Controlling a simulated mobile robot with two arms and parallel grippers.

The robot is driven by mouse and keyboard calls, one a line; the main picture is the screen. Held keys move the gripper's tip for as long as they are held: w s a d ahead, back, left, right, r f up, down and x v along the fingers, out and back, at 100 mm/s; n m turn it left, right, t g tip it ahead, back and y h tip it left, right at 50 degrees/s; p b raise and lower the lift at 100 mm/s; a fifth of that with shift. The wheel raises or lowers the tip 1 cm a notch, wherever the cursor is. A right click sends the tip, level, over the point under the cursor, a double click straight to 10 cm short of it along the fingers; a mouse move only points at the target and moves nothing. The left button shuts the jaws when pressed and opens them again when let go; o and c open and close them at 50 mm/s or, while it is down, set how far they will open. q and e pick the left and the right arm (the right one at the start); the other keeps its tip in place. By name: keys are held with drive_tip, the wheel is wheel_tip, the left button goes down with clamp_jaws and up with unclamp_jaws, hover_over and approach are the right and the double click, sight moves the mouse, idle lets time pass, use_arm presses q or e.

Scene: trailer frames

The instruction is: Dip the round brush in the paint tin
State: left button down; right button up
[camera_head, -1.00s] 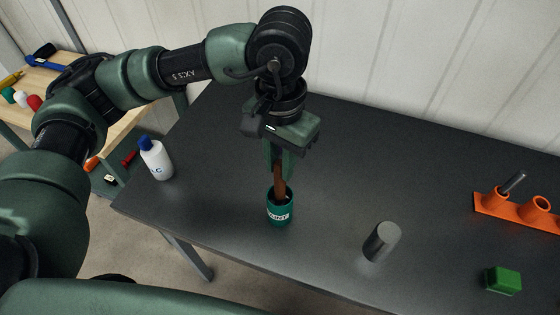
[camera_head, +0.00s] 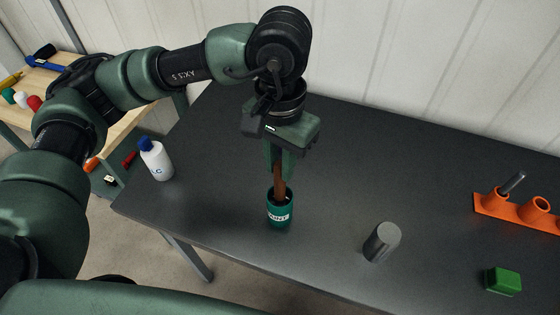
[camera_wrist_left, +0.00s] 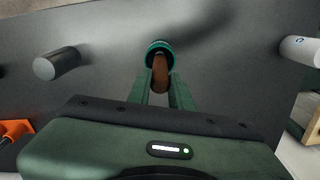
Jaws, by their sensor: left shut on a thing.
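The paint tin (camera_head: 279,212) is a small teal tin with a white label, upright on the dark table. It also shows in the left wrist view (camera_wrist_left: 158,45). The round brush (camera_head: 280,180) has a brown handle and stands nearly upright, its lower end inside the tin's mouth. Its bristles are hidden in the tin. My left gripper (camera_head: 280,165) is above the tin, pointing down, and shut on the brush handle (camera_wrist_left: 160,75). I cannot tell whether the bristles touch the tin's bottom. My right gripper is not in view.
A grey cylinder (camera_head: 382,242) stands right of the tin, with a green block (camera_head: 503,280) and an orange holder (camera_head: 520,211) further right. A white bottle with a blue cap (camera_head: 156,160) stands at the table's left edge. The table behind the tin is clear.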

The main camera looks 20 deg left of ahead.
use_arm(q)
drive_tip(key=shift+r+p, duration=0.5)
drive_tip(key=shift+r, duration=1.25)
drive_tip(key=shift+r+p, duration=0.4)
drive_tip(key=shift+r, duration=1.15)
drive_tip(key=shift+r+p, duration=0.65)
drive_tip(key=shift+r, duration=1.25)
